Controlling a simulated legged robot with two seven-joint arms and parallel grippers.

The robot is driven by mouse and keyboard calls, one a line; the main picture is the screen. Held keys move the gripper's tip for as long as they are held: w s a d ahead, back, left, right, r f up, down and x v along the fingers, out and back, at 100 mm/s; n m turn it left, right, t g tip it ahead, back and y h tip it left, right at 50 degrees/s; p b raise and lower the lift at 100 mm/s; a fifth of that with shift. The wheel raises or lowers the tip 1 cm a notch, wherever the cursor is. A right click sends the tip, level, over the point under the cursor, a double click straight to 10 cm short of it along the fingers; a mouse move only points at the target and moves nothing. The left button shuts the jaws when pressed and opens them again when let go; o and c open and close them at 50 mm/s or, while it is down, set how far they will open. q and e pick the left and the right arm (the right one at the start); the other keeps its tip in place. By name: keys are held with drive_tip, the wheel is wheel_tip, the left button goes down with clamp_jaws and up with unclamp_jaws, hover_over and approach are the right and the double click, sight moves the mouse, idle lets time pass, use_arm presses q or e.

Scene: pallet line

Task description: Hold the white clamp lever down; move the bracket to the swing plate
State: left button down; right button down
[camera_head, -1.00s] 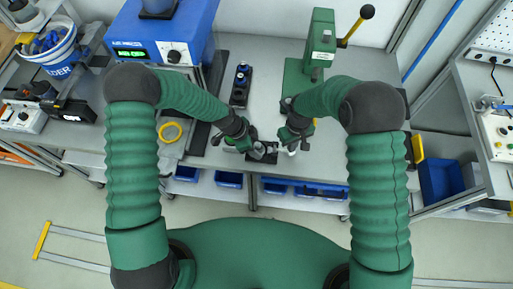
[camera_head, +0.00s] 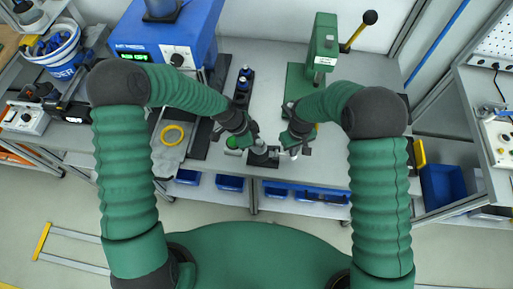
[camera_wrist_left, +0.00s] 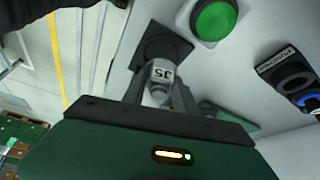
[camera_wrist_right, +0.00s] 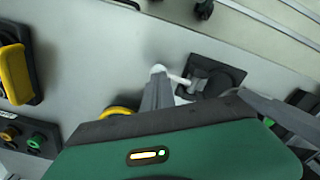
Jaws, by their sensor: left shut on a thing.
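The clamp stands on a black base (camera_head: 263,159) near the bench's front edge, between my two grippers. Its white lever (camera_wrist_right: 174,77) reaches sideways and ends in a round white tip. My right gripper (camera_wrist_right: 158,85) has its fingers together at this tip, seemingly touching it; they also show in the head view (camera_head: 294,153). My left gripper (camera_wrist_left: 160,97) is shut on a small grey part with a white label (camera_wrist_left: 161,74), probably the bracket, at the clamp's black base. Whether the part has left the base I cannot tell. I cannot make out the swing plate for sure.
A green button (camera_wrist_left: 213,19) sits beside the clamp. A black holder with a blue-topped item (camera_head: 243,83) stands behind it. A green press (camera_head: 322,50) with a black-knobbed lever is at the back, a blue machine (camera_head: 165,35) at the back left. A yellow ring (camera_head: 172,134) lies left.

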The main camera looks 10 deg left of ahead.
use_arm(q)
wheel_tip(320, 180, up, 10)
idle(0.6)
use_arm(e)
wheel_tip(320, 180, up, 9)
idle(1.2)
idle(0.3)
